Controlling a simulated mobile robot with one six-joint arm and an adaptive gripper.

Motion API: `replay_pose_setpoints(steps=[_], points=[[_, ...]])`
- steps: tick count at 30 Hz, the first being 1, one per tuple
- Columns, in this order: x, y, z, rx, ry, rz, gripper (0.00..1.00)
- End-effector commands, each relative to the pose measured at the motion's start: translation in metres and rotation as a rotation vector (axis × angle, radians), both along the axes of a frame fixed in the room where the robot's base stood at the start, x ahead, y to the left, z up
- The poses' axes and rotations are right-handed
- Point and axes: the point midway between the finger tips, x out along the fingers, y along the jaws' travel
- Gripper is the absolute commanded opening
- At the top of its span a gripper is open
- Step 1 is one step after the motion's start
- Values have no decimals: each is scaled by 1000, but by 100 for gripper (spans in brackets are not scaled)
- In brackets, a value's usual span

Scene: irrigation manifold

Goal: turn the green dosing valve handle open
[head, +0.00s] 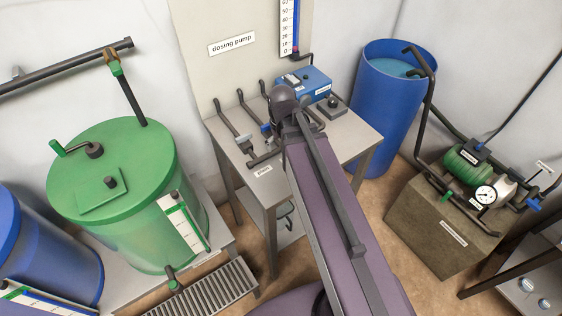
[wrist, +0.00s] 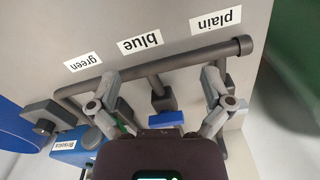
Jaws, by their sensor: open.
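The wrist view shows the grey manifold pipe (wrist: 190,58) with upside-down labels "green" (wrist: 83,62), "blue" (wrist: 139,44) and "plain" (wrist: 215,18). A small green piece (wrist: 122,124), apparently the green valve handle, shows beside my left finger, which hides most of it. I cannot tell its angle. The blue valve handle (wrist: 166,118) is in view between my fingers. My gripper (wrist: 160,78) is open, its two fingers spread wide over the manifold, with nothing gripped. In the head view my arm hides the green valve.
The manifold lies on a grey table (head: 350,143) with a blue dosing pump (head: 307,80) at the back. A green tank (head: 140,165) stands left of the table, a blue barrel (head: 385,125) right. A pump unit (head: 467,168) sits on a block further right.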

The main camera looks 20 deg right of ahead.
Motion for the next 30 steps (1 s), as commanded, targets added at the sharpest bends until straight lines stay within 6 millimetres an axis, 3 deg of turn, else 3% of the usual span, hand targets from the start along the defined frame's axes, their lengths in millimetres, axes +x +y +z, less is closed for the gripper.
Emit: replay_pose_setpoints(steps=[3,10,30], points=[[-15,5,-12,0,0,-18,100],[-28,10,-20,0,0,-43,100],[-31,11,-21,0,0,-50,100]])
